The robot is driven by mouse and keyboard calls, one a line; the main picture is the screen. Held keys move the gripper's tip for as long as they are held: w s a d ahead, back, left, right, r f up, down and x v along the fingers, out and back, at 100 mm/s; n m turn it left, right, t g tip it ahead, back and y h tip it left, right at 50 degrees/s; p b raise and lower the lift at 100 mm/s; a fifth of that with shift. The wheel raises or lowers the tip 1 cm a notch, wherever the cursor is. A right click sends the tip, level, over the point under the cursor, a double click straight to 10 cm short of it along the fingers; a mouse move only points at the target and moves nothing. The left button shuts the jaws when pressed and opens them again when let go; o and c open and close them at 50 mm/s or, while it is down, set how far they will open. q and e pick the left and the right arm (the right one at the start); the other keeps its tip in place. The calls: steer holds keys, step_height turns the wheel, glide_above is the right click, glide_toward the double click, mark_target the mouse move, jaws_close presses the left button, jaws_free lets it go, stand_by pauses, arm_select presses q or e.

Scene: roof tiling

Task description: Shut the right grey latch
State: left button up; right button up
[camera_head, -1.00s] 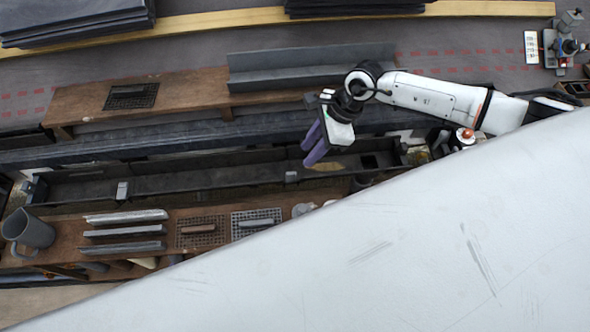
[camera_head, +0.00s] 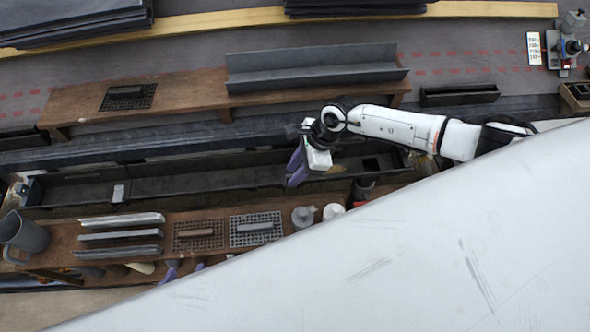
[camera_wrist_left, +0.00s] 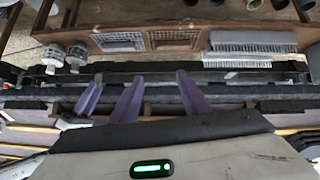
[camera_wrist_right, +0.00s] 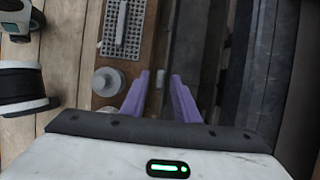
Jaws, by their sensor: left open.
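A long dark trough (camera_head: 215,180) runs across the bench in the head view. One small grey latch (camera_head: 118,192) shows on its left part. The right grey latch is not visible; my right gripper covers that part of the trough. My right gripper (camera_head: 297,168) has its purple fingers over the right part of the trough.
The front wooden board (camera_head: 60,240) holds grey strips (camera_head: 120,236), two grid plates, a grey mug (camera_head: 22,236) and jars (camera_head: 303,216). A shelf (camera_head: 185,90) with a grey angled channel (camera_head: 315,70) stands behind the trough. A small machine (camera_head: 570,48) is at top right.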

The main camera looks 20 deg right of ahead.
jaws_close()
steer(key=f+b, duration=0.1)
steer(key=b, duration=0.1)
steer(key=shift+w+d+g+b, duration=0.1)
steer(key=shift+w+g+b, duration=0.3)
steer(key=shift+w+b, duration=0.2)
steer(key=shift+b, duration=0.55)
arm_select(q)
steer(key=w+d+f+m+g+h+b, duration=0.1)
steer(key=w+d+f+b, duration=0.1)
steer(key=d+f+b, duration=0.35)
steer(key=d+r+h+b, duration=0.1)
steer(key=b, duration=0.2)
steer(key=w+r+h+b, duration=0.1)
steer(key=b, duration=0.2)
steer(key=shift+d+r+b, duration=0.3)
steer(key=shift+d, duration=0.05)
arm_select(e)
steer(key=w+g+y, duration=0.1)
steer(key=g, duration=0.1)
steer(key=w+m+g, duration=0.1)
steer(key=g, duration=0.1)
steer(key=shift+d+y, duration=0.4)
steer(key=shift+o, duration=0.6)
jaws_free()
